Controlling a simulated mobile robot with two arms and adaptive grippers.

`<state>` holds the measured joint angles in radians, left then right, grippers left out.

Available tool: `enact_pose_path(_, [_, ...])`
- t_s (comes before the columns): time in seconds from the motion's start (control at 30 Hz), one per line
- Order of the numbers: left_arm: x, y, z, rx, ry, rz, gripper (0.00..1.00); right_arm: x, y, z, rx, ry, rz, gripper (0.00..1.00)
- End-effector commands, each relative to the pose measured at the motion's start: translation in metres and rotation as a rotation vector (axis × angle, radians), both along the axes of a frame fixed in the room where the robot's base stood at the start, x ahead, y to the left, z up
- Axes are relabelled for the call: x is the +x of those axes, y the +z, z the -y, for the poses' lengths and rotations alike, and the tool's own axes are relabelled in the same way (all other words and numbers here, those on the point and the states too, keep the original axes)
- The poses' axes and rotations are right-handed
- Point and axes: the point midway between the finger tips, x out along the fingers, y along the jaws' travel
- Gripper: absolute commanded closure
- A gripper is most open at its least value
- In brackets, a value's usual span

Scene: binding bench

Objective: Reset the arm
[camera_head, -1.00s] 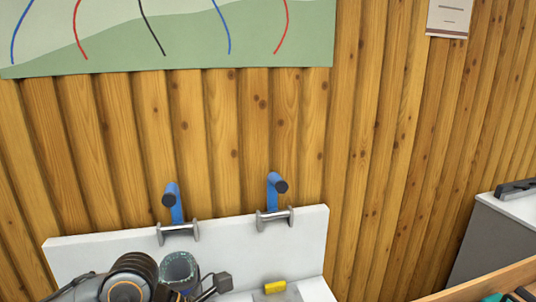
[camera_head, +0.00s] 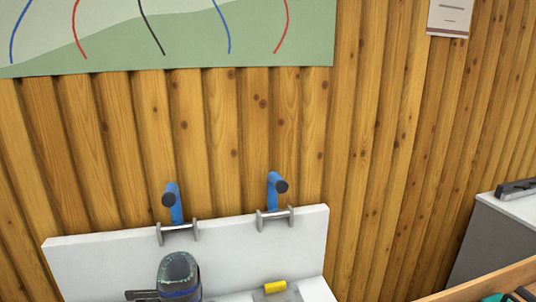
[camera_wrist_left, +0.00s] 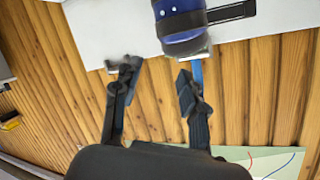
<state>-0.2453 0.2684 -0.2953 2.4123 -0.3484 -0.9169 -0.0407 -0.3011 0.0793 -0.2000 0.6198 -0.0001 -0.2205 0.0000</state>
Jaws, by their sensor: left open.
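My left gripper (camera_wrist_left: 156,75) shows in the left wrist view, its two dark fingers spread apart with nothing between them. Beyond the fingers are the wood wall and the edge of the white board. In the head view my left arm and gripper are out of the picture. My right gripper is in neither view. A dark container-like object (camera_head: 179,272) with a blue band and a black side handle stands in front of the white board. It also shows in the left wrist view (camera_wrist_left: 181,22), beyond the fingertips.
The white board (camera_head: 100,262) carries two blue posts (camera_head: 173,205) (camera_head: 277,195) on grey brackets. A grey cabinet (camera_head: 490,245) and a wooden edge (camera_head: 480,282) are at right. A green poster (camera_head: 200,45) hangs on the wood wall.

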Motion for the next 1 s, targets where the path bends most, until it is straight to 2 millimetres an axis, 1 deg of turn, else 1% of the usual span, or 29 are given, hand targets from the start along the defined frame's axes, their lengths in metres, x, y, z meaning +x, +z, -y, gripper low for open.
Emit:
enact_pose_path(0.03, [-0.020,-0.033,-0.008,-0.050,0.046,-0.136,0.58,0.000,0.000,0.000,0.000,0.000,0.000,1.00])
enact_pose_path(0.07, [-0.032,-0.050,-0.012,-0.076,0.071,-0.211,0.58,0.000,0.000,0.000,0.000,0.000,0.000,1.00])
enact_pose_path(0.1, [-0.048,-0.071,-0.016,-0.105,0.099,-0.304,0.58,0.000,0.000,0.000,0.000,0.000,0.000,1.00])
enact_pose_path(0.17, [-0.072,-0.095,-0.020,-0.144,0.136,-0.425,0.58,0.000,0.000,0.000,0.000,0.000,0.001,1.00])
enact_pose_path(0.2, [-0.088,-0.109,-0.022,-0.166,0.156,-0.501,0.58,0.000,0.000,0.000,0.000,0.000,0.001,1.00])
enact_pose_path(0.33, [-0.138,-0.144,-0.023,-0.223,0.210,-0.713,0.58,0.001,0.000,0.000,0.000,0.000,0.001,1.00])
enact_pose_path(0.4, [-0.163,-0.157,-0.023,-0.250,0.233,-0.813,0.58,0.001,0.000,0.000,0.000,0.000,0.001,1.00])
enact_pose_path(0.53, [-0.210,-0.175,-0.020,-0.292,0.269,-0.988,0.58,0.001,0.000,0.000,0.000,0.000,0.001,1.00])
enact_pose_path(0.57, [-0.202,-0.186,-0.020,-0.286,0.267,-0.980,0.58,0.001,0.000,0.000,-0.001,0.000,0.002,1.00])
enact_pose_path(0.63, [-0.196,-0.207,-0.019,-0.282,0.267,-0.985,0.58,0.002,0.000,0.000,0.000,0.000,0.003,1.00])
enact_pose_path(0.77, [-0.189,-0.249,-0.018,-0.276,0.268,-1.001,0.58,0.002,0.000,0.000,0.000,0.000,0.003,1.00])
enact_pose_path(0.87, [-0.187,-0.287,-0.017,-0.272,0.267,-1.016,0.58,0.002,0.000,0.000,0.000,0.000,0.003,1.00])
enact_pose_path(0.9, [-0.188,-0.304,-0.017,-0.271,0.267,-1.022,0.58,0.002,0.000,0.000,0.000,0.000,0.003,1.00])
enact_pose_path(0.97, [-0.190,-0.332,-0.016,-0.268,0.267,-1.033,0.58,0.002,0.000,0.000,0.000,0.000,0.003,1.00])
enact_pose_path(1.0, [-0.193,-0.352,-0.017,-0.265,0.268,-1.042,0.58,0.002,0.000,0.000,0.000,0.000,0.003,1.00])
